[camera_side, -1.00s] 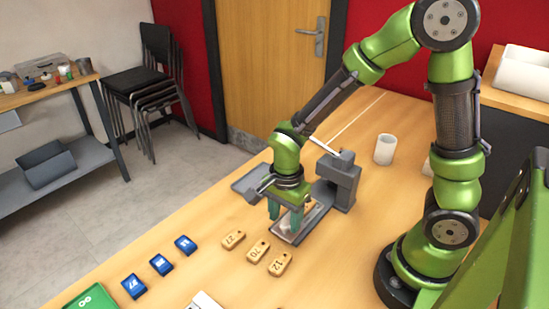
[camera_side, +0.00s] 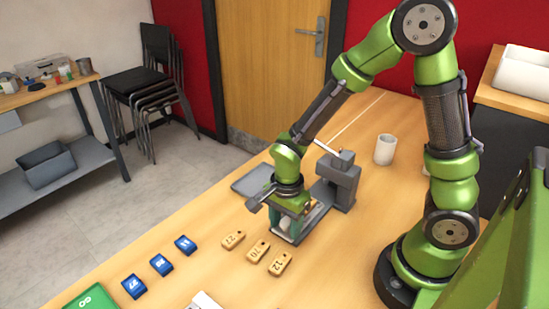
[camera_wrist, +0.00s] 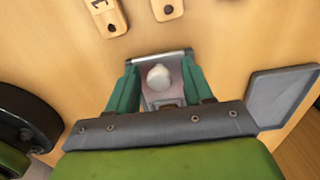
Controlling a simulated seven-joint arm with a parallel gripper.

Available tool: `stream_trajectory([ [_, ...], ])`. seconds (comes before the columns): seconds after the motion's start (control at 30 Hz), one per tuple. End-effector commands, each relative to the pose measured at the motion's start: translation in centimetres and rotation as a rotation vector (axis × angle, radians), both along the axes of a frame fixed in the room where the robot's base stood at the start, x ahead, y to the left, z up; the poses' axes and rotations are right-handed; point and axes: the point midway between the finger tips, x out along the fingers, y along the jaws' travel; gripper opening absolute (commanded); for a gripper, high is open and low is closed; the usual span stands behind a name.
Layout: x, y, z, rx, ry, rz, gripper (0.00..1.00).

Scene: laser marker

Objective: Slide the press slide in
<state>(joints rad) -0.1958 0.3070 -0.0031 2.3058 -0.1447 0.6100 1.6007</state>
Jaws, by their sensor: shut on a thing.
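The press (camera_side: 340,182) is a dark grey block with a light lever handle (camera_side: 325,147) leaning up to the left. Its press slide (camera_side: 315,219) is a flat grey tray sticking out of the press toward the front left. The slide's outer end (camera_wrist: 172,56) shows in the wrist view, with a rounded whitish piece (camera_wrist: 158,76) on it. My gripper (camera_side: 288,228) points down at this outer end. In the wrist view, its green fingers (camera_wrist: 158,88) stand on either side of the slide, shut on it. The exact contact is hidden.
Wooden tags (camera_side: 256,250) and blue tags (camera_side: 161,264) lie in front and to the left. A flat grey tray (camera_side: 252,180) lies left of the press, close behind my gripper. A white cup (camera_side: 385,149) stands behind right. The table between press and my base is clear.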

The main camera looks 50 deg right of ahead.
Motion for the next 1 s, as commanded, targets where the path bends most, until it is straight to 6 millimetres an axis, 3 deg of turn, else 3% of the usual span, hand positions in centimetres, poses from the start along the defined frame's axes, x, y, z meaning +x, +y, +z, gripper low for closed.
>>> stream_trajectory([
  [1.0, -0.2, -6.6, -0.6, -0.006, 0.007, -0.005, 0.34],
])
